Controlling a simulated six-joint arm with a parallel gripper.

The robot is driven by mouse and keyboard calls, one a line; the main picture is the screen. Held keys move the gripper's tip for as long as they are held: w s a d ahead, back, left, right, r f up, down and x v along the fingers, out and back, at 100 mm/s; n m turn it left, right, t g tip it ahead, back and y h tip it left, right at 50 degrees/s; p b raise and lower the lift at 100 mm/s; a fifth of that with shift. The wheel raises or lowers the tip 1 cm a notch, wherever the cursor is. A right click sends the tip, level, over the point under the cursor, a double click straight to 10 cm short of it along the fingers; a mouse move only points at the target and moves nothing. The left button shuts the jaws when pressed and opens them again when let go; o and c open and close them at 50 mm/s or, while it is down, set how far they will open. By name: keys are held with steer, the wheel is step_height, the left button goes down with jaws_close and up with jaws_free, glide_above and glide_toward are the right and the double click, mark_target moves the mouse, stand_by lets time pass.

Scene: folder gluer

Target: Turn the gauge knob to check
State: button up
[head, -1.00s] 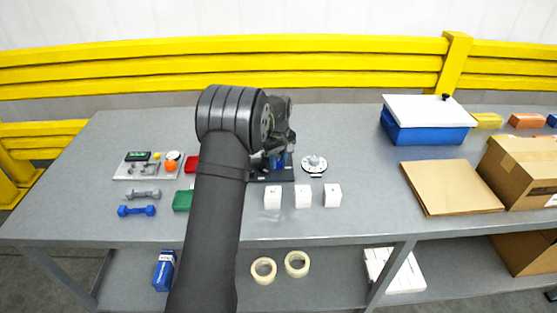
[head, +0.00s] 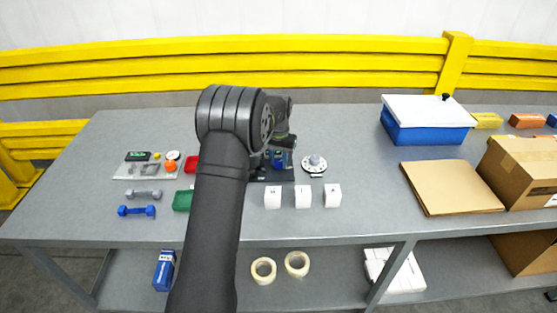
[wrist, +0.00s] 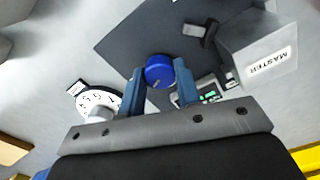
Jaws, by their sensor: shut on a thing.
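The blue gauge knob (wrist: 159,71) sits between the two blue-grey fingers of my gripper (wrist: 160,80) in the wrist view. The fingers are shut on its sides. A pale pointer mark shows on the knob's face. The gauge stands on a dark base plate (wrist: 120,45), which also shows in the head view (head: 272,178). A small display with green digits (wrist: 209,96) is right of the fingers, partly hidden by my gripper. In the head view my arm hides much of the gauge.
A grey block labelled MASTER (wrist: 258,45) stands close to the right of the knob. A white numbered dial (head: 314,164) is right of the plate, with several white cubes (head: 303,197) in front. A green bin (head: 182,201) is left of my arm.

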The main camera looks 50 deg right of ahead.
mark_target(279, 162)
steer(key=m, duration=0.4)
steer(key=shift+r+m, duration=0.1)
steer(key=shift+m, duration=0.2)
stand_by(0.3)
steer(key=o, duration=1)
steer(key=shift+c, duration=0.2)
step_height(279, 162, up, 17)
steer(key=shift+r, duration=0.2)
steer(key=shift+f, duration=0.1)
step_height(279, 162, down, 17)
steer(key=shift+f, duration=0.2)
